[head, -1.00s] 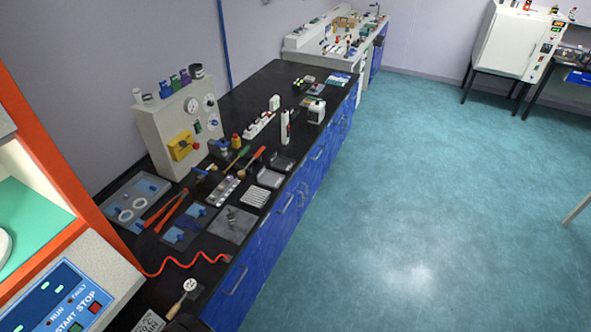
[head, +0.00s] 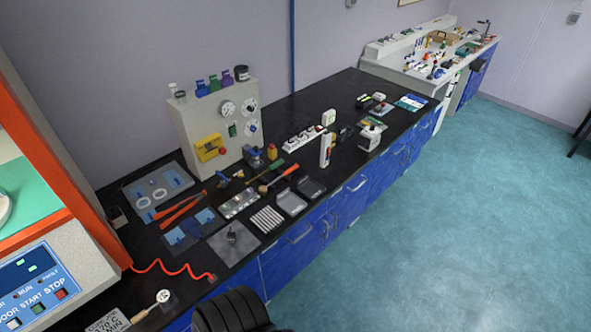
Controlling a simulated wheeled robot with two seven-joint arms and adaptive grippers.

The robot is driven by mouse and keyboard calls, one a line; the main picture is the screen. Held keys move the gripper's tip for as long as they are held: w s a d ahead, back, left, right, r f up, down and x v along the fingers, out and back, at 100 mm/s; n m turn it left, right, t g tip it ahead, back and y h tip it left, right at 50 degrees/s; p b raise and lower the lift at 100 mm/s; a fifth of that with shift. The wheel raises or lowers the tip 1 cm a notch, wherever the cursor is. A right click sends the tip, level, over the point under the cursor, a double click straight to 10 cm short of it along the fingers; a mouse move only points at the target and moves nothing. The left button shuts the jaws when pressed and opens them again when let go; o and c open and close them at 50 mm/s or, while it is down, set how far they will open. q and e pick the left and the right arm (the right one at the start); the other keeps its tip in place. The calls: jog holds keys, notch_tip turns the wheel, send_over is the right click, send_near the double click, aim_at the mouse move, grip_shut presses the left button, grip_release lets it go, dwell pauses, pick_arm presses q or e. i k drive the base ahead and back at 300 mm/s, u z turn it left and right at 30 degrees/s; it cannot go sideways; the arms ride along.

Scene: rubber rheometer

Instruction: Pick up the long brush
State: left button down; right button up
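Two long-handled tools lie side by side on the black bench, in front of the grey gauge panel. A shorter tool with a pale round head and wooden handle (head: 143,314) lies at the near end of the bench. Neither of my grippers shows. A black ribbed part at the bottom edge appears to be mine.
The black bench (head: 330,95) runs to the back right. The grey gauge panel (head: 190,130) stands behind the tools. The orange-framed machine (head: 85,215) stands at left; the floor at right is clear.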

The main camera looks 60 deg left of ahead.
aim_at(263, 190)
jog(key=u, duration=0.4)
jog(key=i, duration=1.4)
jog(key=u, duration=1.7)
jog(key=i, duration=0.8)
jog(key=u, duration=0.8)
